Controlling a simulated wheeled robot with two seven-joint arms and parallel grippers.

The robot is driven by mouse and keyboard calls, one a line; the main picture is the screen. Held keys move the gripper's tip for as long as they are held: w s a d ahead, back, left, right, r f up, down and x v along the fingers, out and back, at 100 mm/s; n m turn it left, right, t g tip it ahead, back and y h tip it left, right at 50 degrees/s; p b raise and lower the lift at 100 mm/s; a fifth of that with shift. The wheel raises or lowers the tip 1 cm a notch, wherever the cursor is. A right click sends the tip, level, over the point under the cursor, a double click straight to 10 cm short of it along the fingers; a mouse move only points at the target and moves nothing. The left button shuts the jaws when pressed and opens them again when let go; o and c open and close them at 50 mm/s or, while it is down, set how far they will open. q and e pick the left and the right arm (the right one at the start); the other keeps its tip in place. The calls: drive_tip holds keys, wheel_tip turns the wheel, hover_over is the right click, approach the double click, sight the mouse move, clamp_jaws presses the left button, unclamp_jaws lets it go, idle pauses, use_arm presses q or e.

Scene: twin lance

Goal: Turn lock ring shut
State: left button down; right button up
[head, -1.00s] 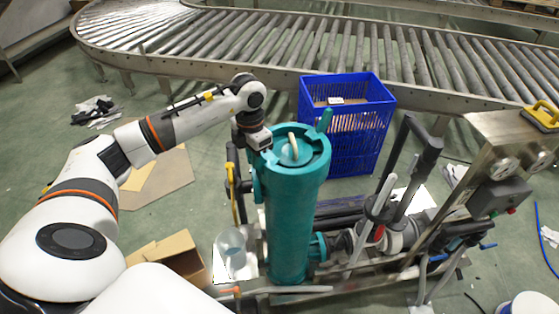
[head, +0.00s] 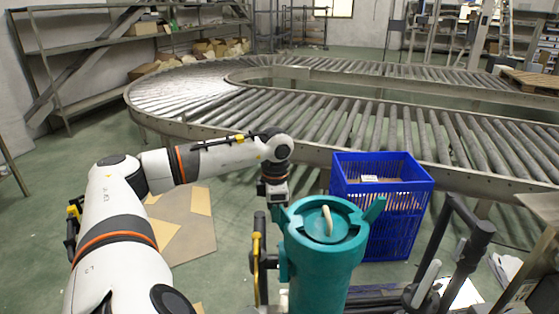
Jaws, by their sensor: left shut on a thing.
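A teal upright cylinder housing (head: 318,275) stands in the lower middle of the head view. Its top carries a teal lock ring (head: 352,238) around a round lid (head: 312,222) with a cream curved handle (head: 328,220). A teal lug (head: 376,208) sticks out at the ring's right rear. My left gripper (head: 278,206) points down at the ring's left side. It is shut on the ring's left lug, which it mostly hides. My right gripper is out of the picture.
A blue crate (head: 378,172) stands behind the housing to the right. A roller conveyor (head: 400,127) curves across behind it. Flat cardboard (head: 188,232) lies on the floor at left. A black frame handle (head: 470,235) rises at the right. A yellow-handled tool (head: 256,254) is left of the housing.

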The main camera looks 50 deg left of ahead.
use_arm(q)
drive_tip(key=shift+w+a+r, duration=0.15)
drive_tip(key=shift+w+a, duration=0.05)
drive_tip(key=c, duration=1.6)
unclamp_jaws()
drive_tip(key=shift+o, duration=0.8)
drive_tip(key=r, duration=1.1)
drive_tip(key=shift+s+d+r, duration=0.2)
drive_tip(key=shift+d+r, duration=0.05)
drive_tip(key=shift+r, duration=0.15)
